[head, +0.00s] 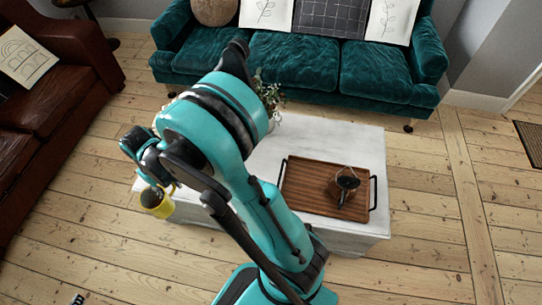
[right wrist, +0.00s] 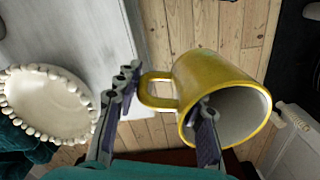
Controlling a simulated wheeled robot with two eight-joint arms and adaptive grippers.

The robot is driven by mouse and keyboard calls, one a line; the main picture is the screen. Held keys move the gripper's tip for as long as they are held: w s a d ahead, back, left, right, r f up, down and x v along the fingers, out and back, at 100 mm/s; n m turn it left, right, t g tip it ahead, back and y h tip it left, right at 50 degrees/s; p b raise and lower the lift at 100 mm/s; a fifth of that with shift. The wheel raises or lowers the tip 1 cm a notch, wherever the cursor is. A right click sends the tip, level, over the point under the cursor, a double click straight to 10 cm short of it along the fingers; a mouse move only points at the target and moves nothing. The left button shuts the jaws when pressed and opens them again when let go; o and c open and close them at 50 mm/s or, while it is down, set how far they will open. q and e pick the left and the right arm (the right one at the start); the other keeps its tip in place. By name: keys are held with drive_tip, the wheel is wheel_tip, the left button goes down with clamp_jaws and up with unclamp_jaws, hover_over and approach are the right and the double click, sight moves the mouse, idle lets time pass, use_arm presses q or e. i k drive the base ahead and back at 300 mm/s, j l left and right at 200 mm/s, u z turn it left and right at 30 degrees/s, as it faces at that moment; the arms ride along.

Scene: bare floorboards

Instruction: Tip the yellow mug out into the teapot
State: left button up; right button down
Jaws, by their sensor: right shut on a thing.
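The yellow mug (head: 160,207) hangs from my right gripper (head: 150,182) beyond the left edge of the low white table, over the floor. In the right wrist view the mug (right wrist: 212,62) shows its handle and pale inside. One finger of my right gripper (right wrist: 160,112) overlaps the mug's mouth and the other is beyond the handle. I cannot tell what the mug contains. The dark teapot (head: 347,182) stands on the wooden tray, well to the right of the mug. A small ridged tip at the bottom left edge seems to be my left gripper (head: 77,299); the rest is cut off.
The wooden tray (head: 300,190) with black handles lies on the white table (head: 363,140). A plant (head: 269,92) stands at the table's back. A white beaded bowl (right wrist: 45,103) shows in the right wrist view. A green sofa (head: 295,60) stands behind. My right arm hides the table's middle.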

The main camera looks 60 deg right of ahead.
sight(343, 190)
drive_tip(key=i+j+z, duration=0.65)
drive_tip(key=z, duration=1.2)
